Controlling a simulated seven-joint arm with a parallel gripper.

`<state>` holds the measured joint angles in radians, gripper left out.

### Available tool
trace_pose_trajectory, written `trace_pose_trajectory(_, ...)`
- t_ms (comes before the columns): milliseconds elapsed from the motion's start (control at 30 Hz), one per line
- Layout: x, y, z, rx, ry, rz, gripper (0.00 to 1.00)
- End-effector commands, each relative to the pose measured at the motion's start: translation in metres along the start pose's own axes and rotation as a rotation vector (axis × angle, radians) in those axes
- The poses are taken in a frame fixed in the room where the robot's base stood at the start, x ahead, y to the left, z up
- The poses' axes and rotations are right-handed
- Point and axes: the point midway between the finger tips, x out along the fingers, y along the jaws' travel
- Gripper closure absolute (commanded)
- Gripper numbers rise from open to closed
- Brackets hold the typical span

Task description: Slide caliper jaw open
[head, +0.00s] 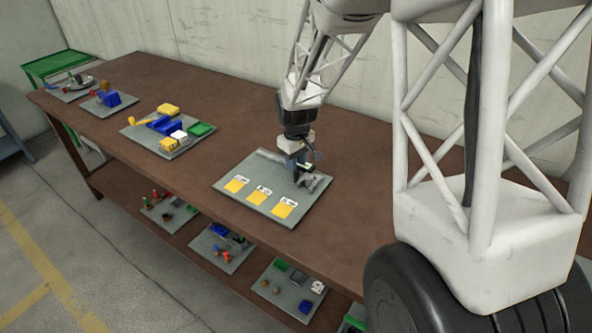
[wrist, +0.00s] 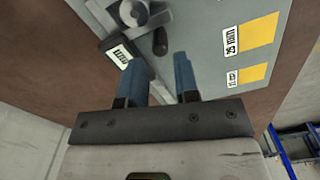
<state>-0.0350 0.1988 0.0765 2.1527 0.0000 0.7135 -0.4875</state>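The caliper (head: 312,183) is a grey tool on a grey board (head: 228,197), near the board's right corner. Its grey jaw part (wrist: 155,22), black read-out box with a white display (wrist: 121,54) and a small dark knob (wrist: 160,42) show at the top of the wrist view. My gripper (head: 301,167) is over the board, right above the caliper. In the wrist view my gripper (wrist: 159,68) has two blue fingers standing apart with nothing seen between them. The knob lies just beyond the gap. Contact with the caliper cannot be told.
Other boards with coloured parts (head: 168,135) stand farther left on the brown table (head: 185,84). The table is bare between boards.

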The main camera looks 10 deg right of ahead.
Motion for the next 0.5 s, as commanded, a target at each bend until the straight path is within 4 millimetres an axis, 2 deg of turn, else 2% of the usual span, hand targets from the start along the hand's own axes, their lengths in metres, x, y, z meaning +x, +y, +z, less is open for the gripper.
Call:
trace_pose_trajectory(200, 0.024, 0.0, 0.0, 0.0, -0.001, -0.001, 0.71)
trace_pose_trajectory(500, 0.038, 0.0, 0.0, 0.0, 0.0, 0.0, 0.71)
